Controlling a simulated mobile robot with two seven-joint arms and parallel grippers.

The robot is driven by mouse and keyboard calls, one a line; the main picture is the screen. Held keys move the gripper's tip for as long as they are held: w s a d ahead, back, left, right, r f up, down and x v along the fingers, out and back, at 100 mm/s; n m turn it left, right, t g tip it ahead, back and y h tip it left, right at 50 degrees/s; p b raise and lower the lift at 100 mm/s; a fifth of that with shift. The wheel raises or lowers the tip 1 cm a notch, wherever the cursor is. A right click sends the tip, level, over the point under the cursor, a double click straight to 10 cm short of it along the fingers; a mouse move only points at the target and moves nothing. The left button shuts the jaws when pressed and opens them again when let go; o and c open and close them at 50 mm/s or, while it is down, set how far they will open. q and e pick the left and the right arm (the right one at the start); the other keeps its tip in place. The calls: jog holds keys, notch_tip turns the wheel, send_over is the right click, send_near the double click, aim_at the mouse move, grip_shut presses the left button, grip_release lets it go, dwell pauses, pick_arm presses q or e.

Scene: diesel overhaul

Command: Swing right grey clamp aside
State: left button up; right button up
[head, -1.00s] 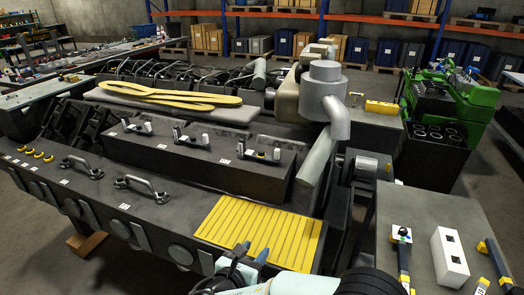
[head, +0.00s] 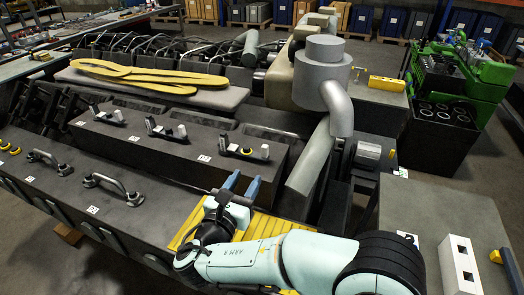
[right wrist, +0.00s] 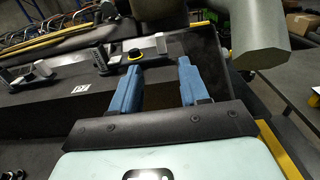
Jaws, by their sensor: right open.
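The right grey clamp (head: 243,149) sits at the right end of the long black block (head: 150,150). It has a pale upright at each end, a dark bar and a yellow ring at its base. In the right wrist view the clamp (right wrist: 138,53) lies just beyond the fingertips. My right gripper (head: 241,184) has two blue fingers, spread open and empty, pointing at the block's front below the clamp. The fingers also show in the right wrist view (right wrist: 157,82), apart from the clamp. My left gripper is not in view.
Two similar clamps (head: 166,129) stand farther left on the block. A grey exhaust pipe (head: 312,165) slopes down close to the right of the clamp. A yellow slatted mat (head: 262,226) lies under my right forearm. Metal handles (head: 113,188) stand on the front ledge.

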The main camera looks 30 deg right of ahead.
aim_at(264, 150)
jog(key=p+x, duration=0.1)
jog(key=x, duration=1)
jog(key=shift+w+d, duration=0.15)
jog(key=shift+d, duration=0.05)
grip_shut()
